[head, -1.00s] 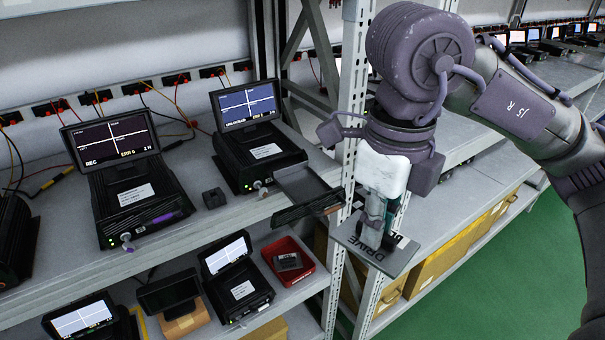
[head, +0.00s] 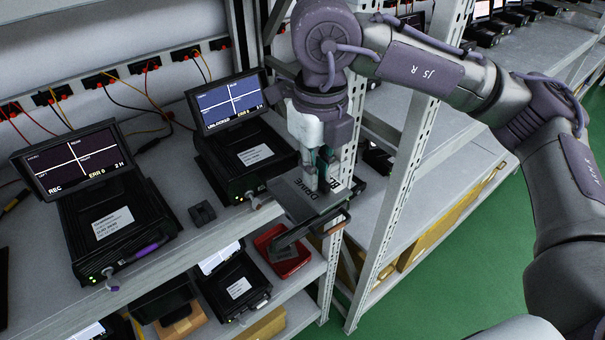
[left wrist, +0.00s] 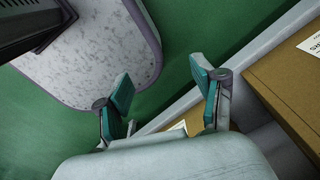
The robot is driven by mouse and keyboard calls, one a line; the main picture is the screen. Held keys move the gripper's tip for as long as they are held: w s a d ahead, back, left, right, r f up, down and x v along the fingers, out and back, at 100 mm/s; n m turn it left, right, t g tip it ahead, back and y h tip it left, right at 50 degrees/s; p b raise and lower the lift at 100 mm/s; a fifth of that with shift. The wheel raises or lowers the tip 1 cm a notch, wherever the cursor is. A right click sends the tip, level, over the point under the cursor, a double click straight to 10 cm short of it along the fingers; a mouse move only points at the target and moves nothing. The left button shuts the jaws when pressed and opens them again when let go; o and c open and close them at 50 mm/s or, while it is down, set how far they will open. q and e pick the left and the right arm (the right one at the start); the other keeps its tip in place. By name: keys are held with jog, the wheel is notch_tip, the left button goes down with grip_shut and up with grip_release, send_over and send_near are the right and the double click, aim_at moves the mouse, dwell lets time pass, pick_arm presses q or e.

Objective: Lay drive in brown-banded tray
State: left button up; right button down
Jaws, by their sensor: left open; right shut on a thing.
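My right gripper (head: 324,180) is shut on the drive (head: 299,199), a flat grey plate lettered DRIVE. The drive is roughly level over the pulled-out tray (head: 290,240) of the recorder (head: 243,158) whose screen reads UNLOCKED. It hides most of the tray; only the dark front edge shows, with a brownish band near its right end. I cannot tell whether drive and tray touch. My left gripper (left wrist: 163,92) is open and empty in the left wrist view, above the green floor, and is not in the head view.
A second recorder (head: 115,225) with a REC screen stands to the left. A small dark block (head: 202,213) lies between the recorders. A red bin (head: 285,266) sits on the lower shelf. A perforated rack post (head: 400,180) stands right of my right gripper. A cardboard box (left wrist: 285,85) shows in the left wrist view.

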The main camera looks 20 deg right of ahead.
aim_at(303, 185)
jog(key=w, duration=0.1)
jog(key=w+f, duration=0.1)
jog(key=w+a+f+p, duration=0.1)
jog(key=shift+w+f, duration=0.1)
jog(key=shift+w, duration=0.3)
jog(key=shift+f+p, duration=0.55)
jog(key=shift+f, duration=0.15)
notch_tip(303, 185, down, 2)
jog(key=shift+f+p, duration=0.1)
jog(key=shift+p, duration=0.35)
jog(key=shift+f, duration=0.25)
jog(key=shift+f+b, duration=0.2)
jog(key=shift+b, duration=0.15)
jog(key=c, duration=1.2)
grip_release()
jog(key=shift+r, duration=0.1)
pick_arm(q)
jog(key=w+r, duration=0.1)
jog(key=r, duration=0.2)
jog(key=shift+w+r, duration=0.15)
jog(key=shift+w, duration=0.25)
jog(key=shift+r, duration=0.15)
pick_arm(e)
jog(key=shift+r, duration=0.1)
